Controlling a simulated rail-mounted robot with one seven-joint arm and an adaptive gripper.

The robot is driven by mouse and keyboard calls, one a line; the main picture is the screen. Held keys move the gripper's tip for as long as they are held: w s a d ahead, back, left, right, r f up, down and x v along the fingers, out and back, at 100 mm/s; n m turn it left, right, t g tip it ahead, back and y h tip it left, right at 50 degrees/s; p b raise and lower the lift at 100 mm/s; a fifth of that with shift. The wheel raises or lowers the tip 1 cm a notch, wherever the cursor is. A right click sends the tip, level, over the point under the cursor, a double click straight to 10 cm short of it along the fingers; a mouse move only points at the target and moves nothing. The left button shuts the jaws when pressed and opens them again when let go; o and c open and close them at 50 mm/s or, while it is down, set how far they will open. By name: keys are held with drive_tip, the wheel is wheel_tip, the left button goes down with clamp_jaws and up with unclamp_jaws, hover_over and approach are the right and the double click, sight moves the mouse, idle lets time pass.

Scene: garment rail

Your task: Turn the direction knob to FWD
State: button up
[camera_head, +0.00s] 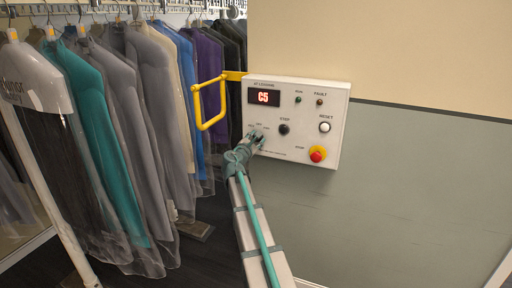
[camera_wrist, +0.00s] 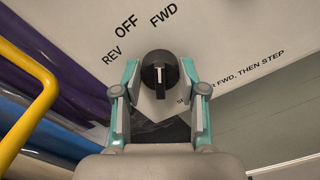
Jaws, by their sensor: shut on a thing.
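The black direction knob (camera_wrist: 160,72) is on the pale control panel (camera_head: 340,100), under the printed words REV, OFF and FWD. Its white pointer line stands upright in the wrist view and lines up with the FWD label (camera_wrist: 163,14), not the OFF label (camera_wrist: 127,25) to its left. My gripper (camera_wrist: 159,78) has one finger on each side of the knob and is shut on it. In the head view my gripper (camera_head: 257,136) is at the panel's lower left and covers the knob.
The panel has a red C5 display (camera_head: 264,97), a black STEP button (camera_head: 284,129), a white RESET button (camera_head: 325,127) and a red stop button (camera_head: 318,154). A yellow bar (camera_head: 197,105) juts out left of the panel, near bagged garments (camera_head: 110,130) on the rail.

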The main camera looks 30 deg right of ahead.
drive_tip(key=shift+f+m+b, duration=0.1)
drive_tip(key=shift+m+b, duration=0.45)
drive_tip(key=shift+m, duration=0.05)
drive_tip(key=o, duration=1.1)
drive_tip(key=shift+s, duration=0.1)
drive_tip(key=v, duration=1.2)
